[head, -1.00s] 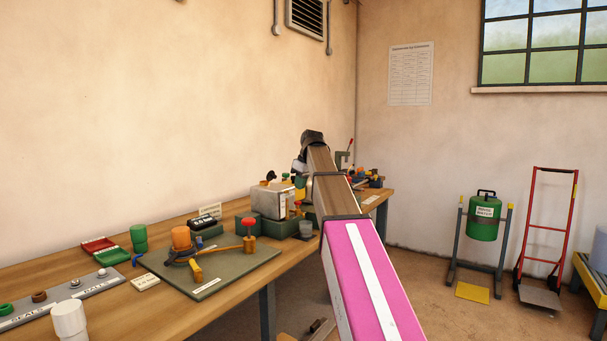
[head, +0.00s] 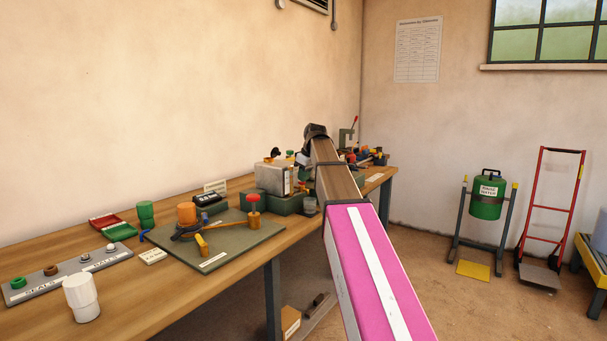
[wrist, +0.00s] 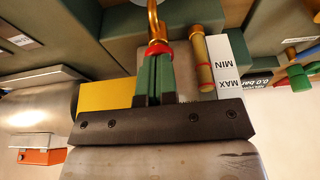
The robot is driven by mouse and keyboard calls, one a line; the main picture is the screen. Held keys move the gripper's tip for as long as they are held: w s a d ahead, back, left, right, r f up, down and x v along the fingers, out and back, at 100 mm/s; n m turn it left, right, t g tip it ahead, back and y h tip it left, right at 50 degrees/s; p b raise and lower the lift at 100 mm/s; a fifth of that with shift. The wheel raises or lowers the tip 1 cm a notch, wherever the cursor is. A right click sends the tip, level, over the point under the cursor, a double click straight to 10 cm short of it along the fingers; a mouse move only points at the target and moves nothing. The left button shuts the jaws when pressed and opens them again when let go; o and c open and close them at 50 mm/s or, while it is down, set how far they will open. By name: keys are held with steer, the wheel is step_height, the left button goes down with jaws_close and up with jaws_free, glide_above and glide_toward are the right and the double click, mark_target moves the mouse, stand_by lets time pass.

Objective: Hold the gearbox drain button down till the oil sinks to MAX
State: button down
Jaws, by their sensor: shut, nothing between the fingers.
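The gearbox (head: 277,177) is a pale grey box on a green base on the bench, partly hidden behind my arm. In the wrist view my gripper (wrist: 157,54) has its green fingers shut together and empty. Their tips are at a red round part (wrist: 160,47), apparently the drain button, with a brass pipe (wrist: 155,18) just beyond. Whether the tips press it in cannot be told. Beside them is the amber oil sight tube (wrist: 203,62) with a white MIN/MAX plate (wrist: 231,62), seen upside down. The exact oil level is too small to tell.
A dark green mat (head: 225,245) with tools lies on the bench left of my arm. A white cup (head: 82,298) stands near the front. Small coloured parts (wrist: 300,78) lie close to the plate's side.

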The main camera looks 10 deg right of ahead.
steer(key=shift+f, duration=0.4)
steer(key=shift+s+f, duration=0.15)
steer(key=shift+s, duration=0.05)
stand_by(0.7)
steer(key=shift+w+r, duration=0.1)
steer(key=shift+r, duration=0.2)
step_height(320, 180, up, 4)
steer(key=shift+r, duration=0.25)
steer(key=v, duration=0.9)
steer(key=shift+d+r, duration=0.2)
steer(key=shift+r, duration=0.1)
